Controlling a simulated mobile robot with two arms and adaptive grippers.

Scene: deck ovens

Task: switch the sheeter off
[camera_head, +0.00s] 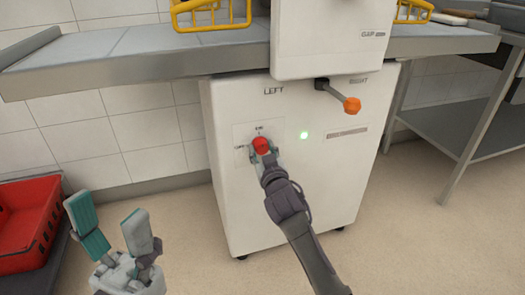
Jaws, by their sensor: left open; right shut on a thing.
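The sheeter is a white cabinet (290,205) on castors with a grey belt table (140,45) across its top. A red knob (261,144) sits on a square plate on the cabinet's front, under the word LEFT. My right gripper (262,150) is at the red knob, its fingers shut around it; they partly hide the knob's sides and the plate. Which marking the knob points to is too small to tell. A green light (304,135) glows to the right of the knob. My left gripper (115,232) is open and empty at the lower left, apart from the sheeter.
An orange-tipped lever (351,104) sticks out from the cabinet at upper right. Yellow wire guards (212,26) stand above the belt. A red crate (25,225) is at the left edge. A steel table (455,115) stands at right. The floor before the cabinet is clear.

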